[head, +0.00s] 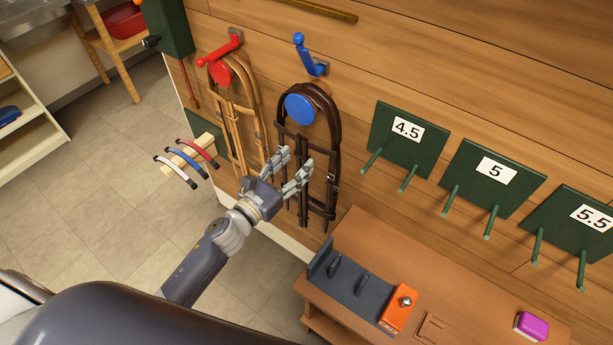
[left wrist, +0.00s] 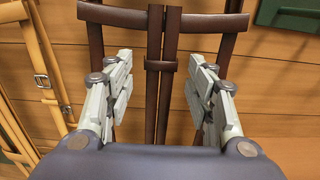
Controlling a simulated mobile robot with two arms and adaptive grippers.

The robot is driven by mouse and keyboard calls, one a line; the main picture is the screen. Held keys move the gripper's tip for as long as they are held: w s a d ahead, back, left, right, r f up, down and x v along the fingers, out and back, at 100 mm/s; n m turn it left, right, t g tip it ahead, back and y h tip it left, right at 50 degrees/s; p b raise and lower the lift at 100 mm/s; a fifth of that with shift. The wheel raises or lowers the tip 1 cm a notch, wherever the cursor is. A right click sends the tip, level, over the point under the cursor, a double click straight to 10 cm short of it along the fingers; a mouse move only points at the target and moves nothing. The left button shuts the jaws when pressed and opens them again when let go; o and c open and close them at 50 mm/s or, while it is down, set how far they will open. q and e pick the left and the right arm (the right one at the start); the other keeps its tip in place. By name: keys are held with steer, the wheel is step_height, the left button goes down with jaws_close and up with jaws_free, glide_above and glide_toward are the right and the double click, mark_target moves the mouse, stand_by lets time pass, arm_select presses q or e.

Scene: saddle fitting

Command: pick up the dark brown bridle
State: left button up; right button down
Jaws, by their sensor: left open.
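The dark brown bridle (head: 321,130) hangs on the wooden wall from the blue hook (head: 309,58), with a blue disc (head: 300,108) at its top. In the left wrist view its straps (left wrist: 170,60) run upright between my fingers, with a cross strap above. My left gripper (head: 292,170) is open in front of the bridle's lower part. In the left wrist view its two fingers (left wrist: 165,95) stand apart on either side of the middle straps. I cannot tell whether either finger touches them. My right gripper is not in view.
A tan bridle (head: 238,120) hangs to the left from a red hook (head: 225,45). Green numbered racks (head: 405,140) with pegs stick out on the right. A wooden bench (head: 350,235) stands below with an orange block (head: 398,308) and a purple block (head: 531,326).

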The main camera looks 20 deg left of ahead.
mark_target(300, 158)
arm_select(q)
steer(key=shift+p+x, duration=0.65)
steer(key=shift+x, duration=1.5)
steer(key=shift+c, duration=0.2)
jaws_close()
